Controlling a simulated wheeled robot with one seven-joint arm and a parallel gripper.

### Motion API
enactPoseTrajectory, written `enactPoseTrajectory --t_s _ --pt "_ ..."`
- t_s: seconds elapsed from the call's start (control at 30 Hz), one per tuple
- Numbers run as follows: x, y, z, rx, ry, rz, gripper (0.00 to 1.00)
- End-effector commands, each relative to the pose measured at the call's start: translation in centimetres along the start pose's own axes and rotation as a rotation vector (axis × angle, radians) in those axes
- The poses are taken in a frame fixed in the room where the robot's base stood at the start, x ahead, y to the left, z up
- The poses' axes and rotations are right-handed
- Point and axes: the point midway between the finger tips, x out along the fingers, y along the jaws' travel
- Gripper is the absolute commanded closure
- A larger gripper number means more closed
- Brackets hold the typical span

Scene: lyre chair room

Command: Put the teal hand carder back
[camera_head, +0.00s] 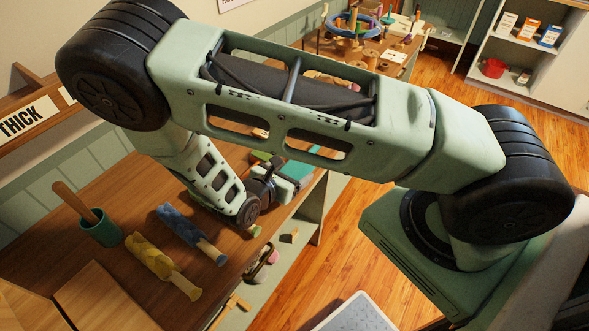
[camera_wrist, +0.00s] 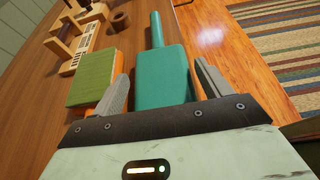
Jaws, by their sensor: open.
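The teal hand carder (camera_wrist: 163,72) lies on the wooden bench top near its edge, its handle pointing away from me in the wrist view. Its far part also shows in the head view (camera_head: 303,155), partly hidden by my arm. My gripper (camera_wrist: 163,86) is open, with one finger on each side of the carder's broad body. Both fingers look apart from it. The near end of the carder is hidden by the gripper body. The gripper shows beside the carder in the head view (camera_head: 287,180).
A green and orange block (camera_wrist: 95,80) lies close by my left finger. A wooden rack (camera_wrist: 80,50) stands beyond. Blue (camera_head: 183,228) and yellow (camera_head: 155,258) rolls and a teal pot (camera_head: 101,230) occupy the bench; a "THICK" sign (camera_head: 28,118) hangs over it. Open floor (camera_wrist: 215,30) lies right.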

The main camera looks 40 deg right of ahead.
Motion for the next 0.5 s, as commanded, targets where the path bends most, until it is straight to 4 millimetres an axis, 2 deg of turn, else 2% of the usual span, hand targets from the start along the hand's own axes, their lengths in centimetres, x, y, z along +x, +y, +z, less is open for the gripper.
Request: enactPoseTrajectory --t_s 0.3,0.5 --pt "-6.7 0.1 -0.2 0.000 0.002 0.004 0.23" --pt "-9.2 0.0 -0.1 0.000 0.001 0.002 0.23"
